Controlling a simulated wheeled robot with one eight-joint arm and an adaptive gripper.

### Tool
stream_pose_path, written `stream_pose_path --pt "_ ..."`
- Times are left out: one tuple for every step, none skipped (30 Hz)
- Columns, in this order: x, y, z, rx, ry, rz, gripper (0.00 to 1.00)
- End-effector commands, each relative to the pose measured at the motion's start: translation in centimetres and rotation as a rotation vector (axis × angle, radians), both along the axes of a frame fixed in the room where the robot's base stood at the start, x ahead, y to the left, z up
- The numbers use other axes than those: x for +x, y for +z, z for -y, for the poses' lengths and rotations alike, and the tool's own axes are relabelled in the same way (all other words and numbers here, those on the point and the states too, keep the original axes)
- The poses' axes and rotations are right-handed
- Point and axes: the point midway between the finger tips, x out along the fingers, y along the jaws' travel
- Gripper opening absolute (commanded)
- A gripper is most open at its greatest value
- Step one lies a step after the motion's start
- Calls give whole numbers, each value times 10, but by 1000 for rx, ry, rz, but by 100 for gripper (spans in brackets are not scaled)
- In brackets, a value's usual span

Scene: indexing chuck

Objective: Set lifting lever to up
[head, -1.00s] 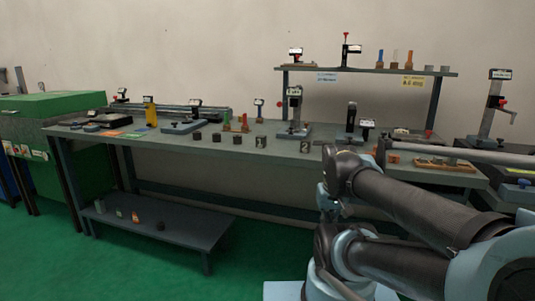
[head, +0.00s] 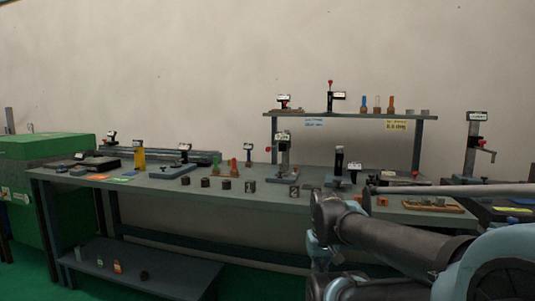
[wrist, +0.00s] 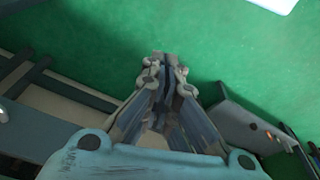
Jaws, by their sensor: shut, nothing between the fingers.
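No lever can be told for certain as the lifting lever; the labels are too small to read. In the head view, candidates are a red-knobbed device (head: 330,97) on the raised shelf, a bench stand with a red ball (head: 284,150), and a tall stand with a red part and crank (head: 474,145) at the far right. My gripper (wrist: 166,60) shows in the wrist view, its fingers together and empty above the green floor. It touches none of these devices. It is not visible in the head view, where only my arm links show at lower right.
A long grey bench (head: 130,186) carries several devices and small blocks. A raised shelf (head: 350,116) stands at its back and a low shelf (head: 150,278) below it. A green cabinet (head: 45,150) is at left. Green floor (wrist: 90,30) lies open beneath my gripper.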

Motion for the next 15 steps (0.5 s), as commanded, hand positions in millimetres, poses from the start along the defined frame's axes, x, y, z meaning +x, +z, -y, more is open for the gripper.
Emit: stream_pose_path --pt "0 0 0 0 0 0 0" --pt "0 0 0 0 0 0 0" --pt "0 0 0 0 0 0 0" --pt "0 0 0 0 0 0 0" --pt "0 0 0 0 0 0 0" --pt "0 0 0 0 0 0 0" --pt "0 0 0 0 0 0 0" --pt "0 0 0 0 0 0 0" --pt "0 0 0 0 0 0 0" --pt "0 0 0 0 0 0 0" --pt "0 0 0 0 0 0 0" --pt "0 0 0 0 0 0 0" --pt "0 0 0 0 0 0 0" --pt "0 0 0 0 0 0 7" --pt "-2 2 0 2 -1 4 16"
